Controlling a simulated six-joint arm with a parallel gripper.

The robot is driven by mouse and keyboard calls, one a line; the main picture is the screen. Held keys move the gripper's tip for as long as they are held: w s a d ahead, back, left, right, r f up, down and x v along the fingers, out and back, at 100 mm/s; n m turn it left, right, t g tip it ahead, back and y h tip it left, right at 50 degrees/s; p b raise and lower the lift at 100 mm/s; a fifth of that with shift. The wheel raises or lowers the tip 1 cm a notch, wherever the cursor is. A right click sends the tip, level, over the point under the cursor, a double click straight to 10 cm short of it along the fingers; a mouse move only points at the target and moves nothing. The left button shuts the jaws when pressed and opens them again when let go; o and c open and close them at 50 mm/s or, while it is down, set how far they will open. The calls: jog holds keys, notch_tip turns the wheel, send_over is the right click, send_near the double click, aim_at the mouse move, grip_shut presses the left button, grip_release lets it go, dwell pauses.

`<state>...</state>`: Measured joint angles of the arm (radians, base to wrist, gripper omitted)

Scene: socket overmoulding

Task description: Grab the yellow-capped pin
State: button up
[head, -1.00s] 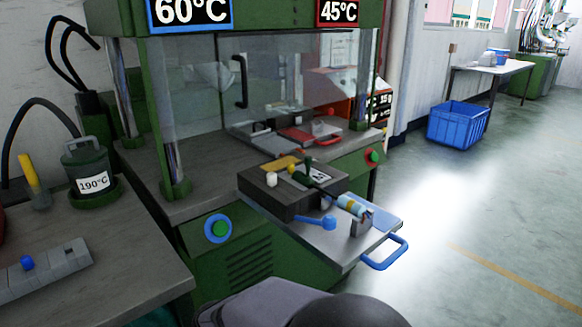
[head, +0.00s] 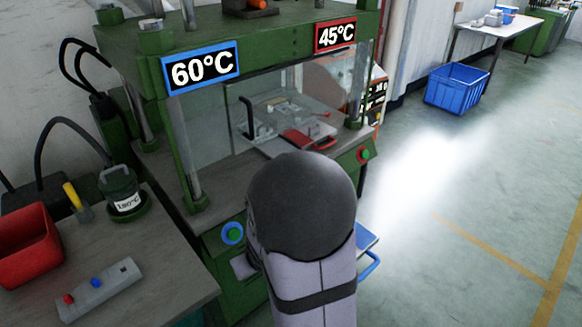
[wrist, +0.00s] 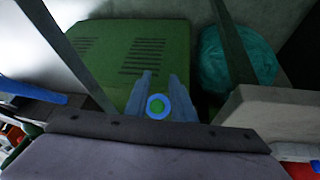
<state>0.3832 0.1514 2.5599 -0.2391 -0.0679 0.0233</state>
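I cannot make out a yellow-capped pin in either view now. A grey bar (head: 108,288) on the left table carries a red knob (head: 68,298) and a blue knob (head: 96,282); no yellow one shows on it. My arm covers the mould block and most of its tray in the head view. My gripper (wrist: 160,76) shows in the wrist view as two blue-grey fingers, apart, with no object seen held between them. The green button with a blue ring (wrist: 158,107) shows between the fingers; contact cannot be told.
The green press stands ahead, with a ringed button (head: 232,233) and a blue tray handle (head: 370,264).

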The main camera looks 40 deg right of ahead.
jog(key=w+d+r+m+t+p, duration=0.1)
jog(key=d+r+p, duration=0.2)
jog(key=r+p, duration=0.35)
jog(key=w+d+r+t+p, duration=0.1)
jog(key=d+r+t+p, duration=0.15)
jog(key=r+p, duration=0.35)
jog(key=d, duration=0.3)
jog(key=s+d+r+m+t+h+b, duration=0.1)
jog(key=d, duration=0.1)
jog(key=d+t+h+b, duration=0.1)
jog(key=d, duration=0.2)
jog(key=shift+s+d+r+m, duration=0.25)
jog(key=shift+d+r+m, duration=0.05)
jog(key=shift+s+d+r+t+h, duration=0.1)
jog(key=shift+d+r+t+h, duration=0.15)
jog(key=shift+d+t+h, duration=0.15)
jog(key=shift+x, duration=1.05)
jog(key=shift+p+x, duration=1.1)
jog(key=shift+x, duration=1.5)
jog(key=shift+s, duration=0.1)
